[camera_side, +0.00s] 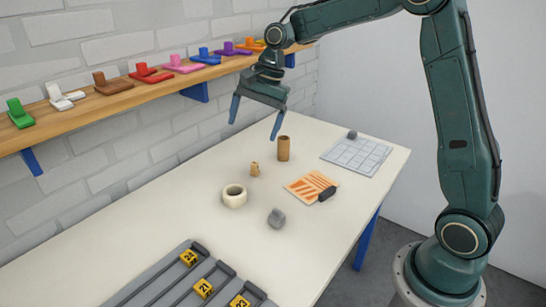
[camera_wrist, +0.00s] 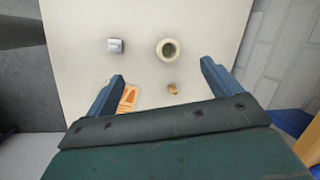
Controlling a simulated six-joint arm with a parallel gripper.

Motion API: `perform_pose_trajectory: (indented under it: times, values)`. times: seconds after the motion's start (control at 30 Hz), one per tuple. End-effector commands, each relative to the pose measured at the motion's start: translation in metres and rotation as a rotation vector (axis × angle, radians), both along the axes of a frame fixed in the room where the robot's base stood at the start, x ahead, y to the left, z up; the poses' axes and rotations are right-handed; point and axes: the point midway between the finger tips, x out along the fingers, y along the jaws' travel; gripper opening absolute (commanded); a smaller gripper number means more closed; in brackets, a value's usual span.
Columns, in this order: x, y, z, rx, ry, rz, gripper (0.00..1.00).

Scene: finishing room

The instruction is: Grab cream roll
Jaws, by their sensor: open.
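The cream roll (camera_side: 234,196) is a short, pale ring with a hole in its middle. It lies flat on the white table, near the middle of the side view. In the wrist view the cream roll (camera_wrist: 168,50) shows whole, near the top middle. My gripper (camera_side: 253,131) is open and empty, pointing down, well above the table and farther back than the roll. In the wrist view the two blue fingers of my gripper (camera_wrist: 162,70) are spread wide, with the roll apart from them and beyond the tips.
A brown cylinder (camera_side: 283,148) and a small tan piece (camera_side: 254,169) stand behind the roll. A grey block (camera_side: 277,218) is to its right. An orange-striped card (camera_side: 308,187) and grid sheet (camera_side: 357,155) lie farther right. A grey numbered tray (camera_side: 187,280) is in front. A wall shelf (camera_side: 110,103) holds colored pieces.

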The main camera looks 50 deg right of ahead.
Motion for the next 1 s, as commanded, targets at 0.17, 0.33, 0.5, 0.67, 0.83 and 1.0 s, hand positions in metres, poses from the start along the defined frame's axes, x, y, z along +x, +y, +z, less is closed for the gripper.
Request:
perform_pose_trajectory:
  times: [0.17, 0.33, 0.5, 0.67, 0.83, 1.0]
  values:
    - [0.028, -0.012, -0.035, 0.058, 0.079, -0.130, 0.89]
    - [0.050, -0.023, -0.070, 0.111, 0.154, -0.255, 0.89]
    - [0.066, -0.033, -0.102, 0.155, 0.221, -0.366, 0.89]
    - [0.073, -0.039, -0.122, 0.178, 0.262, -0.432, 0.89]
    - [0.075, -0.041, -0.129, 0.186, 0.277, -0.458, 0.89]
    - [0.075, -0.040, -0.130, 0.187, 0.278, -0.457, 0.89]
